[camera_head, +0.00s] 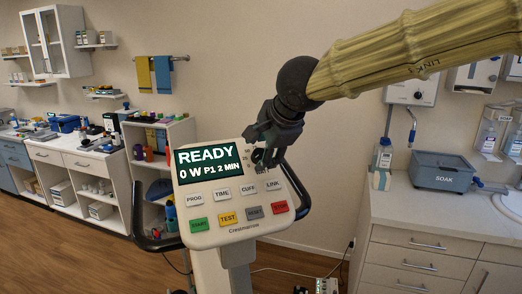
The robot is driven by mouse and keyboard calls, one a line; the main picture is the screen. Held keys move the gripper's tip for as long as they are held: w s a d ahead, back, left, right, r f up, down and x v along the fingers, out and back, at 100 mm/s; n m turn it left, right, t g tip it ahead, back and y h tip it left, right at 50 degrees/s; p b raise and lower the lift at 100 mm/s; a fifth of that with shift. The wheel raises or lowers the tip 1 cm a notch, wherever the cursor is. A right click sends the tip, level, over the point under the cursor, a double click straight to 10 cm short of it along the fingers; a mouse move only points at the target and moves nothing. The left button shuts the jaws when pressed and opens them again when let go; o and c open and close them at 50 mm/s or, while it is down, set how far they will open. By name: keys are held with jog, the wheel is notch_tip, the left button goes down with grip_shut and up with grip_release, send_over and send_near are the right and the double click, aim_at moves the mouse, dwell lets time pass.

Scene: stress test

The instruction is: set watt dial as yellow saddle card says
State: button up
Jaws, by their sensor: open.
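The bike console (228,233) faces me on its post. Its screen (208,163) reads READY, 0 W, P1, 2 MIN. The watt dial sits at the console's upper right, largely hidden by my gripper; small scale numbers (246,160) show to its left. My gripper (257,150) is open, pointing down at the dial area. Whether its fingers touch the dial or stand around it, I cannot tell. No yellow saddle card is in view.
Labelled buttons and a coloured key row with a yellow TEST key (228,218) lie below the screen. Dark handlebars (140,205) curve out on both sides. A counter with a SOAK tub (446,170) and bottle (381,160) stands right. Shelves and cabinets line the left.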

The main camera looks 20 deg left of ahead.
jog(key=shift+x, duration=1)
jog(key=shift+d, duration=0.1)
jog(key=shift+s, duration=0.1)
jog(key=shift+c, duration=0.3)
jog(key=c, duration=0.9)
jog(key=shift+c, duration=0.2)
